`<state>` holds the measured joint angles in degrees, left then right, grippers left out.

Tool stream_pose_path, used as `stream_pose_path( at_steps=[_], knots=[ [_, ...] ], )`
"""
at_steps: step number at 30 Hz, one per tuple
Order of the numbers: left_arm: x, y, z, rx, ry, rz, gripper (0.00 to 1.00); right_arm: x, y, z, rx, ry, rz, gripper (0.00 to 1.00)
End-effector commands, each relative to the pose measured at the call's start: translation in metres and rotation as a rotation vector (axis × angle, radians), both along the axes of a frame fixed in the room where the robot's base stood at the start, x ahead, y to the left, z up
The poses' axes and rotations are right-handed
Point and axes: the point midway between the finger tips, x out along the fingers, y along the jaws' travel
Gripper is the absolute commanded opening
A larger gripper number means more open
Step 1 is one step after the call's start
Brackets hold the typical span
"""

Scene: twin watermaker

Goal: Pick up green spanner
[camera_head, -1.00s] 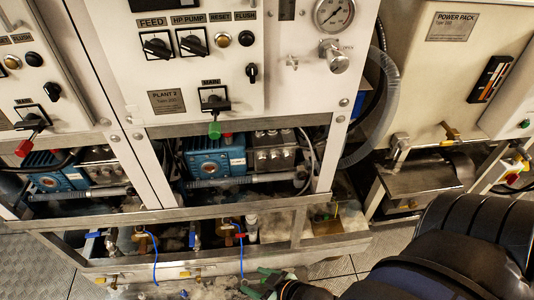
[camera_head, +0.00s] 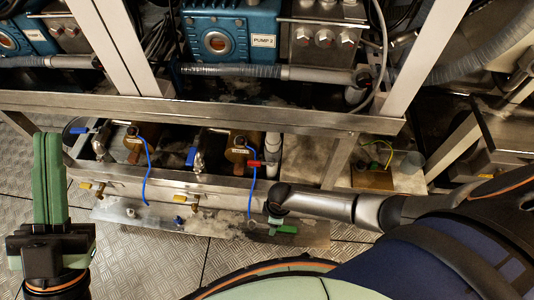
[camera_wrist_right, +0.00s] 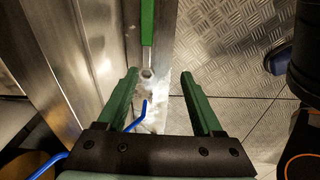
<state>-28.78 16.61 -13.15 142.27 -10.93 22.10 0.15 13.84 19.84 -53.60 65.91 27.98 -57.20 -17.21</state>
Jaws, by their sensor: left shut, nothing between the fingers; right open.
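The green spanner (camera_head: 285,229) lies on the metal ledge at the front of the lower frame in the head view, partly behind my right arm. In the right wrist view its green handle (camera_wrist_right: 147,22) runs away from me, with the round metal end nearer. My right gripper (camera_wrist_right: 160,73) is open, and that metal end appears between its fingertips; contact cannot be told. In the head view the right gripper is mostly hidden by my wrist. My left gripper (camera_head: 50,180) is shut and empty at the left, fingers pointing up, well away from the spanner.
Blue cords (camera_head: 148,170) hang over the tray front, one close to the spanner. Valves with yellow handles (camera_head: 92,190) stick out from the tray's front edge. The frame rail (camera_head: 200,115) and blue pumps (camera_head: 215,35) stand behind. Checkered floor (camera_head: 160,262) lies in front.

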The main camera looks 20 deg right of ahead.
Motion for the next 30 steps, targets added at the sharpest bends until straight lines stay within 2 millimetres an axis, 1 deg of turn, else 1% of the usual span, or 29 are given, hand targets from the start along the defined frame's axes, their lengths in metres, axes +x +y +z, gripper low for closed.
stream_pose_path(
  at_steps=[1, 3, 5, 8, 12, 15, 18, 25, 30],
  knots=[
    [-0.006, -0.001, -0.003, -0.002, -0.033, -0.008, 0.00, 0.003, -0.010, -0.012, -0.028, 0.014, 0.009, 0.68],
    [-0.011, -0.001, 0.000, -0.004, -0.059, -0.015, 0.00, 0.004, -0.017, -0.016, -0.051, 0.028, 0.017, 0.68],
    [-0.013, -0.002, -0.001, -0.007, -0.070, -0.020, 0.00, 0.004, -0.021, -0.022, -0.061, 0.035, 0.020, 0.68],
    [-0.013, -0.003, -0.011, -0.013, -0.067, -0.030, 0.00, 0.004, -0.022, -0.037, -0.065, 0.039, 0.021, 0.68],
    [-0.012, -0.004, -0.030, -0.022, -0.050, -0.045, 0.00, 0.004, -0.021, -0.063, -0.063, 0.038, 0.021, 0.68],
    [-0.011, -0.006, -0.041, -0.020, -0.042, -0.047, 0.00, 0.005, -0.022, -0.077, -0.062, 0.036, 0.020, 0.68],
    [-0.011, -0.007, -0.048, -0.012, -0.040, -0.043, 0.00, 0.005, -0.022, -0.085, -0.062, 0.036, 0.020, 0.68],
    [-0.011, -0.008, -0.054, -0.006, -0.038, -0.041, 0.00, 0.005, -0.023, -0.093, -0.062, 0.036, 0.020, 0.68],
    [-0.010, -0.009, -0.072, 0.007, -0.038, -0.036, 0.00, 0.006, -0.029, -0.112, -0.063, 0.035, 0.021, 0.68]
  ],
)
